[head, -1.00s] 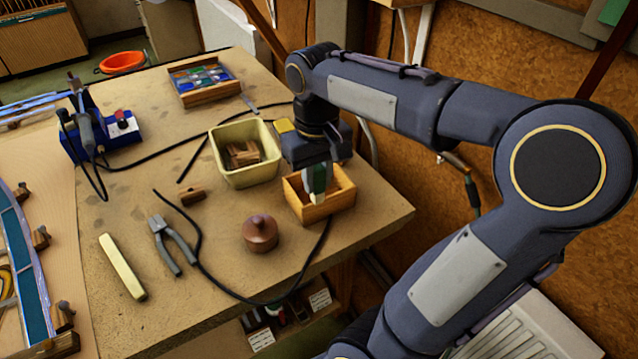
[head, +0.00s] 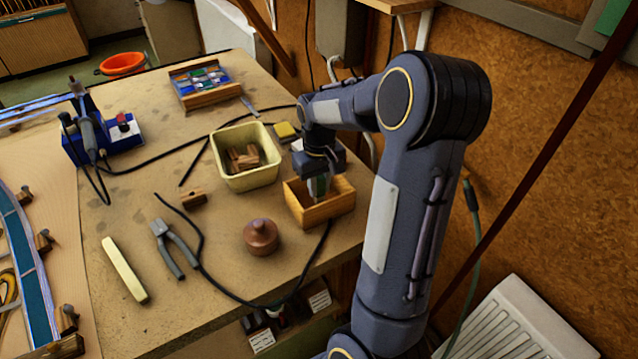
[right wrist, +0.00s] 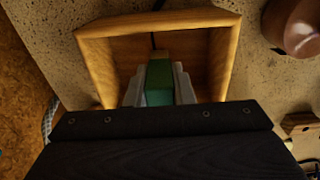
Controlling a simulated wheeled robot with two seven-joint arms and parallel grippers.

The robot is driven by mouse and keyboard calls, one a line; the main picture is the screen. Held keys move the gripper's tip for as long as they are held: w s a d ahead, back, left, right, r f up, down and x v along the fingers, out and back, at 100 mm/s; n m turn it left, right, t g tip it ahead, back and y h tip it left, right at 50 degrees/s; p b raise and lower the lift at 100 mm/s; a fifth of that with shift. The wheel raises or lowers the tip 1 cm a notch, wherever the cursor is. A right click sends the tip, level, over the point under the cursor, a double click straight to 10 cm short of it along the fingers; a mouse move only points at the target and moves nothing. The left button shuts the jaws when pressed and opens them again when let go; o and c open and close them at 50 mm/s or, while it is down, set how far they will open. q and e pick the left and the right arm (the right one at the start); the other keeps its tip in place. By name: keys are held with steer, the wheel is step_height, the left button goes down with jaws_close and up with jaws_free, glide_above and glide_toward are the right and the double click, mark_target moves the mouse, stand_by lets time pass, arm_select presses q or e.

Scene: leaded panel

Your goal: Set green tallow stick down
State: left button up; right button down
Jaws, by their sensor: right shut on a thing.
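The green tallow stick (head: 317,188) is held upright between the fingers of my right gripper (head: 318,184). In the right wrist view the stick (right wrist: 159,82) shows green with a pale brown tip, gripped between two grey fingers (right wrist: 158,88). The gripper is over a small open wooden box (head: 325,211), and the stick's lower end is down inside its walls. In the right wrist view the box's rim (right wrist: 160,22) surrounds the stick. I cannot tell whether the tip touches the floor of the box. My left gripper is not in view.
A cream bin (head: 249,178) with wooden pieces stands left of the box, with a yellow block (head: 285,131) behind. A brown round lidded pot (head: 261,237), pliers (head: 172,248) and a pale bar (head: 125,270) lie nearer. A black cable crosses the bench.

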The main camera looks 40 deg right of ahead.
steer(key=shift+f, duration=0.2)
steer(key=c, duration=1.3)
jaws_free()
steer(key=shift+r, duration=0.1)
steer(key=shift+o, duration=0.2)
